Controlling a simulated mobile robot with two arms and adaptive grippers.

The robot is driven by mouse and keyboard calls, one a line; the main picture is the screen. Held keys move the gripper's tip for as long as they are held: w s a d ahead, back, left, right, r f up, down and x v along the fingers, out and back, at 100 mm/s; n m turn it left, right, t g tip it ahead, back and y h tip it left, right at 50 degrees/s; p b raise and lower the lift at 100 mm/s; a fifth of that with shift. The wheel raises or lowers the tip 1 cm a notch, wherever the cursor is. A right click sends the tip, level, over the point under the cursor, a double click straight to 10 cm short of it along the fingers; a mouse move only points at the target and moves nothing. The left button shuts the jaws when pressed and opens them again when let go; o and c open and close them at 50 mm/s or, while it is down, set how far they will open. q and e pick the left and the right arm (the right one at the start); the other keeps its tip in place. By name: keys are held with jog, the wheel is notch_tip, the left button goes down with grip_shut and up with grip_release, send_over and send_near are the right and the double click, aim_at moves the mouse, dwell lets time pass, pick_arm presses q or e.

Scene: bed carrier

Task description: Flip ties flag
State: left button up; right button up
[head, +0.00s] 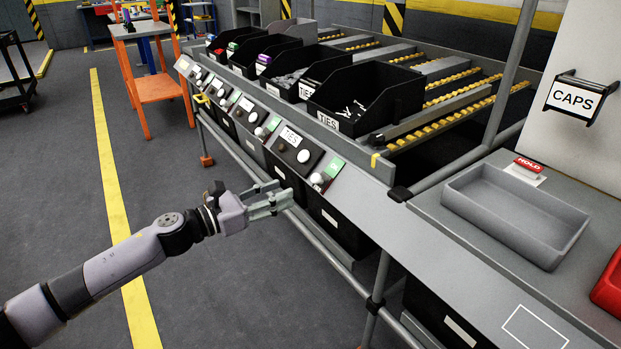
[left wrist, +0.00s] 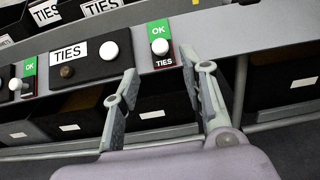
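The ties flag (left wrist: 163,50) is on the sloped console edge, with a green OK plate above, a white knob, and a dark TIES plate below. It also shows in the head view with its green plate (head: 334,167). Left of it is the black TIES panel (left wrist: 92,62) with a white button and a darker brownish knob. My left gripper (head: 281,195) is open and empty, in front of the console and apart from it. In the left wrist view its two fingers (left wrist: 168,93) stand apart below the flag. My right gripper is not in view.
Black bins (head: 365,92) stand on the rack above the console, one labelled TIES. A grey tray (head: 515,213) and a red HOLD sign (head: 529,165) are on the right worktop. Black bins hang under the console (head: 340,225).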

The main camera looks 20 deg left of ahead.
aim_at(313, 178)
pick_arm(q)
jog(key=x, duration=0.9)
jog(key=shift+w+d+p, duration=0.15)
jog(key=shift+w+p, duration=0.1)
jog(key=shift+p, duration=0.05)
jog(key=shift+c, duration=0.5)
grip_shut()
